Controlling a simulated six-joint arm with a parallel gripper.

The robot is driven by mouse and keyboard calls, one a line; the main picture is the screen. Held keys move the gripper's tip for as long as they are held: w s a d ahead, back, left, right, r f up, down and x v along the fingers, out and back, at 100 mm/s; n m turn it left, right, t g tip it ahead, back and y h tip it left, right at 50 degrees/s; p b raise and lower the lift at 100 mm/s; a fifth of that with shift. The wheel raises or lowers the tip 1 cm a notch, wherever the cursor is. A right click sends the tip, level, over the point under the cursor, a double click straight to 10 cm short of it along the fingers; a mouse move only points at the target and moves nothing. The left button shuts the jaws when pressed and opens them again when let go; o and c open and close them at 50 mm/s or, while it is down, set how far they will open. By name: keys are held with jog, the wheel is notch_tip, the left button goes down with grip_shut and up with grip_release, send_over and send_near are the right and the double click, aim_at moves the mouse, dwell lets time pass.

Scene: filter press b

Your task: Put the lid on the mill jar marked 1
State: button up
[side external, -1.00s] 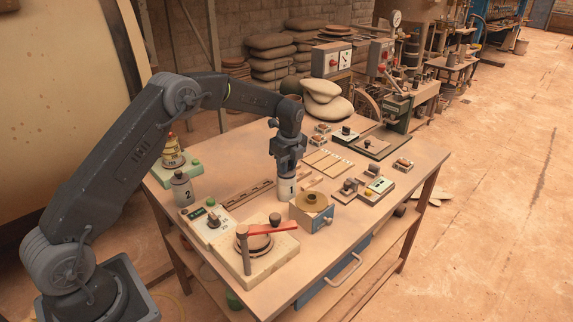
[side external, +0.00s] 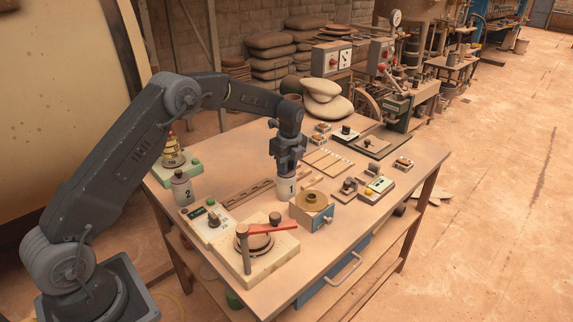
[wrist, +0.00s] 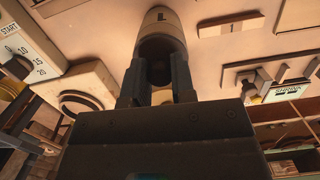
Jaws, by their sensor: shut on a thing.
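The mill jar marked 1 (side external: 285,190) stands upright on the bench, pale with a dark number. In the wrist view, the jar (wrist: 161,22) lies just beyond my fingers. My gripper (side external: 287,172) is directly above it, pointing down. In the wrist view, my gripper (wrist: 158,88) is shut on a dark grey piece, apparently the lid (wrist: 159,72), at the jar's mouth. The fingers hide most of the lid, and I cannot tell whether it is fully seated. A second jar marked 2 (side external: 182,188), with a grey top, stands at the bench's left.
A red-lever clamp (side external: 270,230) is in front. A slotted wooden rail (side external: 248,192) lies to the left. Small devices (side external: 375,187) stand at the right.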

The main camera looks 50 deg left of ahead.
dwell(0.4)
jog(key=o, duration=1.5)
jog(key=shift+c, duration=0.2)
jog(key=shift+r, duration=3.55)
jog(key=shift+c, duration=0.4)
grip_shut()
jog(key=shift+f, duration=0.4)
